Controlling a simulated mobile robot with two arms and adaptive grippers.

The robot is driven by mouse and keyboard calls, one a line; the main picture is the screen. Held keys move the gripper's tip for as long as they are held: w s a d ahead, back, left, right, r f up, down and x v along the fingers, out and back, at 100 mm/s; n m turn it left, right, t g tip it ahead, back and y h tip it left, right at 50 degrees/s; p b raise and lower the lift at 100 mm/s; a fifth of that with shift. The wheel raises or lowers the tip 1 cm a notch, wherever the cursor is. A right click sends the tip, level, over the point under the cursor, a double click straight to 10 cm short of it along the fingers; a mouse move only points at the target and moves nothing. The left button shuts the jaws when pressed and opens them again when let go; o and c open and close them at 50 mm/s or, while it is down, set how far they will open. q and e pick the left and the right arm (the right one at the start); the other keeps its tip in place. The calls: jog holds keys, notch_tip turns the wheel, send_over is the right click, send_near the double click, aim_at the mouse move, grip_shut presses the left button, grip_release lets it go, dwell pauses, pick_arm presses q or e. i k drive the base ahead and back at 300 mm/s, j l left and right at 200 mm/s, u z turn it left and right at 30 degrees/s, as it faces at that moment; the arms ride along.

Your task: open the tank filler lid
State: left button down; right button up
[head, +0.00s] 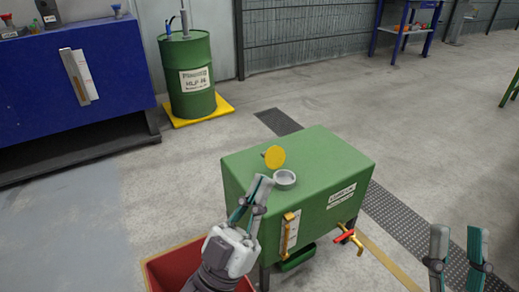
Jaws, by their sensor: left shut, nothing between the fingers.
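The green tank (330,165) stands on the floor in the middle of the head view. Its yellow filler lid (274,157) stands up on edge behind the grey filler neck (285,179), and the round opening is uncovered. My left gripper (260,183) is shut and empty, just left of the neck and in front of the lid. It looks close to the neck; whether it touches I cannot tell. My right gripper (457,238) is open and empty at the lower right, away from the tank.
The tank's front has a yellow-framed gauge (290,234) and a tap with a red handle (343,237). A red bin (163,272) is at lower left. A green drum (188,75) stands on a yellow base by a blue cabinet (60,85).

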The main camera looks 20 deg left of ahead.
aim_at(274, 157)
jog(key=k+j+z, duration=0.15)
jog(key=j, duration=0.25)
jog(key=j+z, duration=0.1)
jog(key=j, duration=0.3)
jog(key=k+j+z, duration=0.15)
jog(key=j, duration=0.25)
jog(key=k+j+z, duration=0.1)
jog(key=j, duration=0.3)
jog(key=j+z, duration=0.3)
jog(key=j, duration=0.4)
jog(key=j+z, duration=0.25)
jog(key=j, duration=0.5)
jog(key=j+z, duration=0.3)
jog(key=j, duration=0.4)
jog(key=i+j+z, duration=0.2)
jog(key=j, duration=0.15)
jog(key=j+z, duration=0.2)
jog(key=j, duration=0.2)
jog(key=j+z, duration=0.2)
jog(key=j, duration=0.2)
jog(key=i+j, duration=0.4)
jog(key=z, duration=0.05)
